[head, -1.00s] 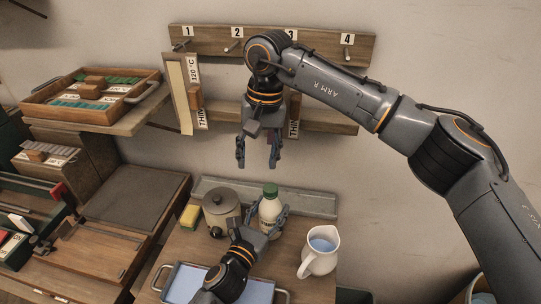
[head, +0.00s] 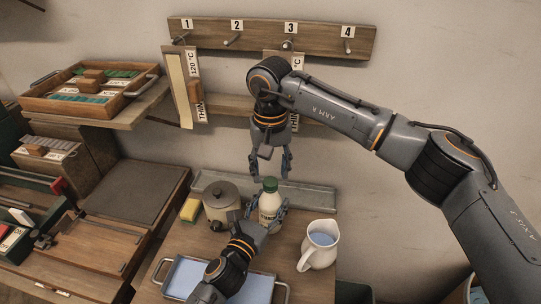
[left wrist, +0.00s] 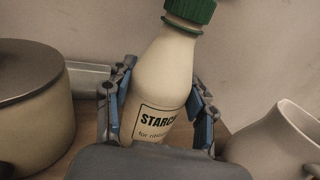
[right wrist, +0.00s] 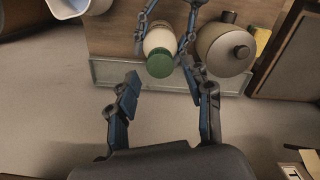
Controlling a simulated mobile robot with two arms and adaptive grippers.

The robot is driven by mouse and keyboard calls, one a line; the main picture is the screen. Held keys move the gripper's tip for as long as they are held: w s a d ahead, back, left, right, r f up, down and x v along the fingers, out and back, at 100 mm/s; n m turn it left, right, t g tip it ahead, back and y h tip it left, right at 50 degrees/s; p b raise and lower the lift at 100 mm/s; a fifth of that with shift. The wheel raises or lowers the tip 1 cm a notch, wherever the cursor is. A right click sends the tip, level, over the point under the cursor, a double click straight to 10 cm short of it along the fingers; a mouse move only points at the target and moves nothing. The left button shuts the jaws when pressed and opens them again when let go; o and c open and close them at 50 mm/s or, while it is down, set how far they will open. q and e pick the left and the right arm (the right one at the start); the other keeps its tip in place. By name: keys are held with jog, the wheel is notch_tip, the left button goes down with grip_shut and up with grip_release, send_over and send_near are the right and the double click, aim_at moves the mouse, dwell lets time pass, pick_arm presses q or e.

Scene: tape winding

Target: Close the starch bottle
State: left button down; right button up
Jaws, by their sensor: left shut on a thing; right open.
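The starch bottle (head: 269,204) stands upright on the table, cream with a green cap (head: 270,184) on its top. The left wrist view shows its label (left wrist: 157,122) and the ribbed cap (left wrist: 190,10). My left gripper (head: 262,215) is shut around the bottle's body, with fingers on both sides. My right gripper (head: 272,172) is open and empty, pointing down just above the cap. In the right wrist view the cap (right wrist: 160,63) lies beyond the spread fingertips (right wrist: 165,85). I cannot tell whether the cap is tight.
A lidded grey pot (head: 221,206) stands left of the bottle, beside a yellow sponge (head: 190,210). A white jug (head: 319,246) with blue liquid is at right. A blue-filled tray (head: 187,278) is in front. A pegged rack (head: 262,43) is on the wall.

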aim_at(270, 206)
jog(key=shift+f, duration=1.2)
grip_shut()
jog(key=m, duration=0.5)
jog(key=shift+m, duration=0.4)
jog(key=m, duration=0.8)
jog(key=shift+m, duration=0.3)
jog(key=m, duration=0.8)
jog(key=shift+m, duration=0.3)
jog(key=m, duration=0.6)
